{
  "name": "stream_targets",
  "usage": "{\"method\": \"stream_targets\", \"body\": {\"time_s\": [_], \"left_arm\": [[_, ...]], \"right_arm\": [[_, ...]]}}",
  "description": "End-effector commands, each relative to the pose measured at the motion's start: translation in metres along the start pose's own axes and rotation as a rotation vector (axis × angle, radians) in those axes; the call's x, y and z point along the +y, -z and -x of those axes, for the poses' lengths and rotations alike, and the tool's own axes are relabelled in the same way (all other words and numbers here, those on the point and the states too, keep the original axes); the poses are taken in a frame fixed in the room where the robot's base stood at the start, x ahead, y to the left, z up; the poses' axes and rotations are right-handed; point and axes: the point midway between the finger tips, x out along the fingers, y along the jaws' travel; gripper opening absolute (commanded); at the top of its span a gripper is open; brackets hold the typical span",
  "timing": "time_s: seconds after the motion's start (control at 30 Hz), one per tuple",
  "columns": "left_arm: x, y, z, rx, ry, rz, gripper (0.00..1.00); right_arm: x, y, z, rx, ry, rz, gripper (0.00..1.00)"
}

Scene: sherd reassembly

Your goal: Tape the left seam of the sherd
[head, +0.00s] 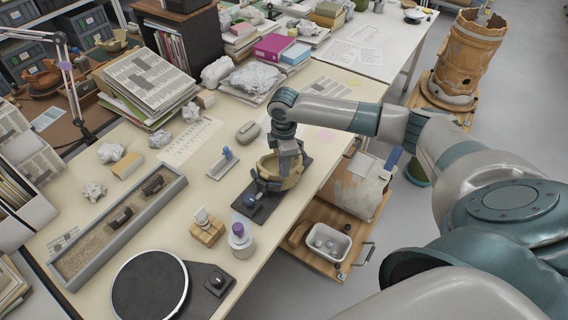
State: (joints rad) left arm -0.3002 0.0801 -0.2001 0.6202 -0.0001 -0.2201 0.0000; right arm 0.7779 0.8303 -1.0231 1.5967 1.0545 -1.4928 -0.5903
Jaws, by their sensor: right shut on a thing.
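A tan, partly rebuilt bowl (269,168) sits in a dark holder (258,203) with a blue knob, near the right edge of the table. My right gripper (285,168) reaches down from above at the bowl's rim and is shut on a tan sherd there. The fingers and the bowl wall hide most of the sherd, and its left seam is too small to make out. A small tray with a blue-handled tool (227,153) lies left of the bowl. My left gripper is not in view.
A wooden block with a white-tipped tool (207,227), a purple-capped jar (241,240) and a black turntable (150,285) stand in front of the bowl. A long sand tray (120,225) holds dark sherds at left.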

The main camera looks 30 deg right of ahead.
Motion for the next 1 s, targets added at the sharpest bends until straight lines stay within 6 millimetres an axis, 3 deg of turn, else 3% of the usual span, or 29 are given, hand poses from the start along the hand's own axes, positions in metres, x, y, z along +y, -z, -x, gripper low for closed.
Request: {"method": "stream_targets", "body": {"time_s": [1.0], "left_arm": [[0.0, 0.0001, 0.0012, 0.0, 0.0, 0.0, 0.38]], "right_arm": [[0.0005, -0.0003, -0.0102, -0.001, -0.001, 0.0, 0.09]]}}
